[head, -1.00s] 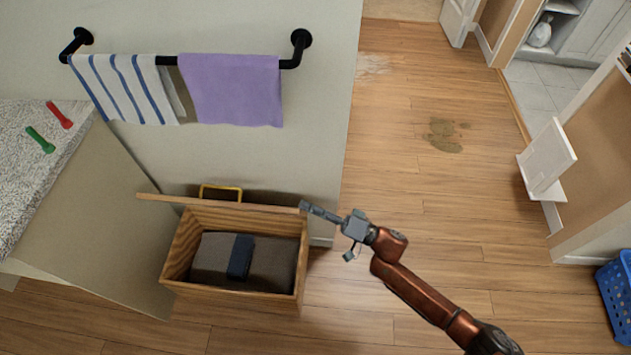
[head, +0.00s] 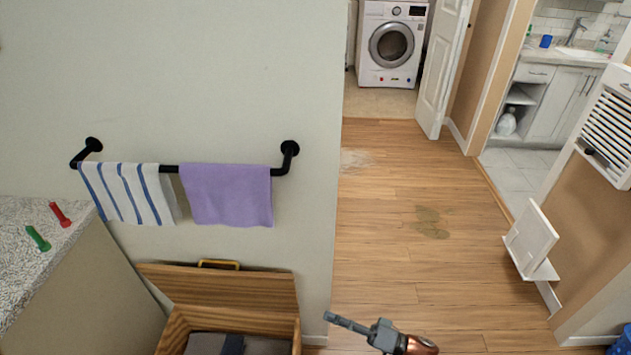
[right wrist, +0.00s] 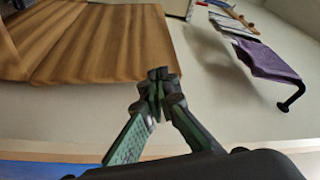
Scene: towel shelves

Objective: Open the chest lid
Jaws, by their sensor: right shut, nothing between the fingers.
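The wooden chest (head: 167,335) stands against the wall at the lower left of the head view, cut off by the bottom edge. Its lid (head: 220,288) is raised and leans back toward the wall, with a yellow handle (head: 219,263) at its top edge. Folded dark cloth (head: 205,344) lies inside. My right gripper (head: 328,317) is shut and empty, to the right of the chest and apart from it. In the right wrist view the closed fingertips (right wrist: 158,76) are in front of the wall, beside wooden panels (right wrist: 110,45). My left gripper is not in view.
A striped towel (head: 125,195) and a purple towel (head: 227,195) hang on a black rail (head: 285,160) above the chest. A speckled counter (head: 30,250) with a red (head: 59,214) and a green item (head: 38,238) is at left. Open wooden floor (head: 400,240) lies to the right.

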